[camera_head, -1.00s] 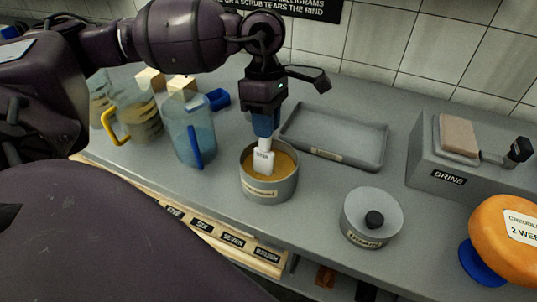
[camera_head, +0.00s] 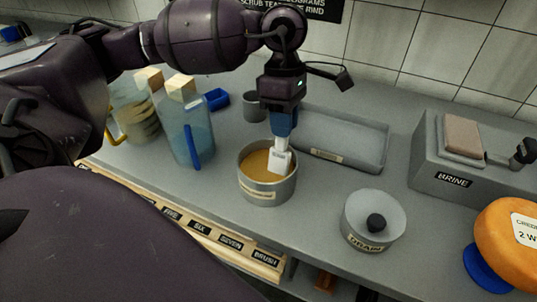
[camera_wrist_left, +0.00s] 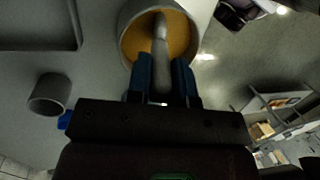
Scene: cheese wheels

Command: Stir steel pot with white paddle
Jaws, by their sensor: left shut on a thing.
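The steel pot (camera_head: 268,193) stands on the grey counter and holds a yellow-orange liquid (camera_head: 256,163). The white paddle (camera_head: 280,160) dips into it at the pot's right side, nearly upright. My left gripper (camera_head: 283,130) is shut on the paddle's upper part, above the rim. In the left wrist view the blue fingertips (camera_wrist_left: 162,75) hold the paddle's handle (camera_wrist_left: 160,50), which reaches into the round pot (camera_wrist_left: 126,20) and its liquid (camera_wrist_left: 178,35). The paddle's tip is hidden in the liquid. My right gripper is not in view.
A grey tray (camera_head: 345,160) lies behind the pot, and a small grey cup (camera_head: 254,107) stands behind it. A lidded drain pot (camera_head: 373,222), brine box (camera_head: 450,182) and orange cheese wheel (camera_head: 505,240) are right.

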